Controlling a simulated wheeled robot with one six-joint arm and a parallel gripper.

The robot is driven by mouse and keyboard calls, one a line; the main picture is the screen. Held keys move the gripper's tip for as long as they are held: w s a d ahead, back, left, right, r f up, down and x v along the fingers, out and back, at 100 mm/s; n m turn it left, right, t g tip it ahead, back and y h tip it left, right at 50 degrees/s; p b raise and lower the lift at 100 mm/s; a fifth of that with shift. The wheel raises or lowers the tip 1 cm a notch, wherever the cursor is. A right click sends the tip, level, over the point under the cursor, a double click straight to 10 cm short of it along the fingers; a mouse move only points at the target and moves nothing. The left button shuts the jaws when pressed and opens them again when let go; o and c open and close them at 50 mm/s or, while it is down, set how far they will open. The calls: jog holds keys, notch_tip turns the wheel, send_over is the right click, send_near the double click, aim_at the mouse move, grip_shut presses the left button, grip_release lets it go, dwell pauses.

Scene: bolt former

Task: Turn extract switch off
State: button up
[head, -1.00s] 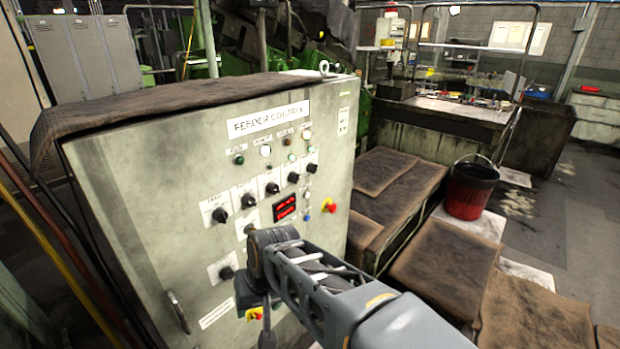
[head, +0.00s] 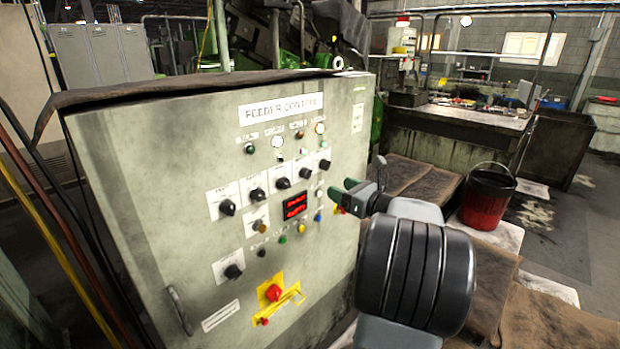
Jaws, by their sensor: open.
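The grey control cabinet (head: 150,200) carries a "FEEDER CONTROL" sign (head: 281,106) and a sloping row of black rotary knobs. The row runs from the left knob (head: 227,208) up to the right knob (head: 324,165). Another black knob (head: 233,271) sits lower left. Their small labels are too blurred to read, so I cannot tell which one is the extract switch. My gripper (head: 346,190) is open, its green-tipped fingers pointing left near the cabinet's right edge, right of and slightly below the right knob. I see nothing between the fingers. My arm hides the panel's lower right edge.
A red emergency stop (head: 273,293) on yellow is lower down. A red bucket (head: 487,198) stands right of my arm, near brown-covered boxes. A workbench (head: 450,125) is behind.

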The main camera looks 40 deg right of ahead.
aim_at(310, 175)
jog(key=w, duration=0.4)
jog(key=w+a, duration=0.1)
jog(key=w, duration=0.2)
jog(key=w+a+p, duration=0.1)
jog(key=w, duration=0.3)
jog(key=shift+w+a, duration=0.15)
jog(key=shift+w, duration=0.15)
jog(key=c, duration=0.9)
